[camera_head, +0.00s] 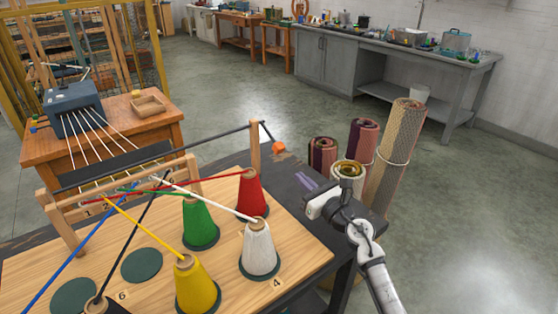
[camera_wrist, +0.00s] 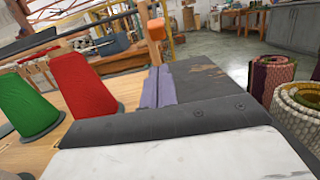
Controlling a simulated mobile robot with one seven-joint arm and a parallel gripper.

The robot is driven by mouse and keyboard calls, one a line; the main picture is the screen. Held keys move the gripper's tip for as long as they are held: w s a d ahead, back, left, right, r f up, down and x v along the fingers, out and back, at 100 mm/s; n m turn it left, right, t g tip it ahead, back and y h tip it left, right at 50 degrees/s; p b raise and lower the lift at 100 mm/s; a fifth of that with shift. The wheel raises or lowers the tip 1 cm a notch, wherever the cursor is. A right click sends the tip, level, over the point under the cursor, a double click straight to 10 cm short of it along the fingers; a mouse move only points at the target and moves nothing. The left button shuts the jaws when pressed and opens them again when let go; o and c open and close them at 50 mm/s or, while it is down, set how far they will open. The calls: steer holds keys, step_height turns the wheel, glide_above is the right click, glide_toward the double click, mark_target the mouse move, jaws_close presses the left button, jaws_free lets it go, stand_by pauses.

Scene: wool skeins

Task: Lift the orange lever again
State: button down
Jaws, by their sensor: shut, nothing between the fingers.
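The orange lever's knob (camera_head: 278,147) sits at the end of a short dark arm by the right wooden post of the frame. The arm slopes down to the right from the end of a long dark bar. In the wrist view the orange knob (camera_wrist: 156,29) is ahead of my fingertips, slightly above them in the picture. My gripper (camera_head: 304,181) is near the table's right edge, on the near side of the knob and apart from it. Its purple fingers also show in the wrist view (camera_wrist: 158,84); they are together and empty.
Red (camera_head: 251,195), green (camera_head: 200,224), white (camera_head: 259,250) and yellow (camera_head: 194,287) thread cones stand on the wooden board, left of my gripper. Strands run from them to the frame. Rolled textiles (camera_head: 395,160) stand on the floor to the right.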

steer(key=shift+w+a+r, duration=0.15)
steer(key=shift+w+a, duration=0.15)
steer(key=shift+w, duration=0.15)
steer(key=p, duration=0.3)
glide_toward(271, 136)
steer(key=w+a+f, duration=0.3)
steer(key=w+f, duration=0.1)
steer(key=shift+s+d, duration=0.1)
